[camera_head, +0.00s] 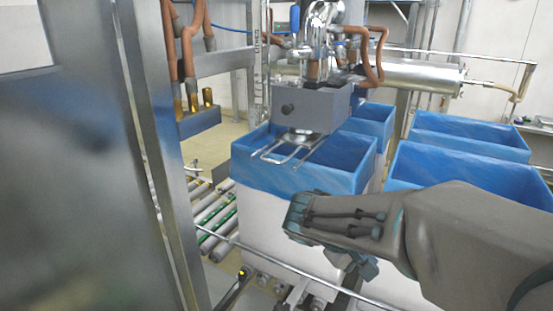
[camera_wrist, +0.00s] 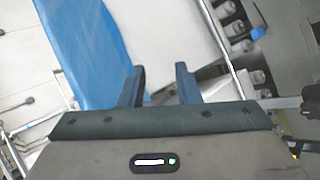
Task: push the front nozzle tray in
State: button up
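What looks like the front nozzle tray (camera_head: 277,153) is a bright metal loop sticking out below the grey nozzle box (camera_head: 300,107), over the front blue-lined box (camera_head: 262,180) in the head view. My gripper (camera_head: 358,268) is low and to the right of the tray, beside the front box; my own arm largely hides it there. In the wrist view my gripper (camera_wrist: 160,70) shows two dark fingers apart with nothing between them. The blue liner (camera_wrist: 92,50) and white wall of a box show beyond the fingers. The tray is not visible in the wrist view.
More blue-lined boxes (camera_head: 470,138) stand to the right and behind. A roller conveyor (camera_head: 213,208) lies left of the front box. A metal post (camera_head: 150,120) stands at the left. A thin rail (camera_head: 290,268) crosses in front of the front box.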

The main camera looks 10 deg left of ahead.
jog(key=w+a+r+n+t+y, duration=0.1)
jog(key=w+a+r+n+t, duration=0.2)
jog(key=a, duration=0.6)
jog(key=a+r+n+t, duration=0.2)
jog(key=a+t, duration=0.4)
jog(key=a, duration=0.4)
jog(key=w+a+r+n+t+y, duration=0.1)
jog(key=w+a+r+n+t, duration=0.2)
jog(key=a, duration=0.6)
jog(key=w+d+r+m+t+p, duration=0.1)
jog(key=w+d+r+p, duration=0.1)
jog(key=w, duration=0.9)
jog(key=shift+w+d+p, duration=0.15)
jog(key=shift+d+p, duration=0.45)
jog(key=shift+d, duration=0.55)
grip_shut()
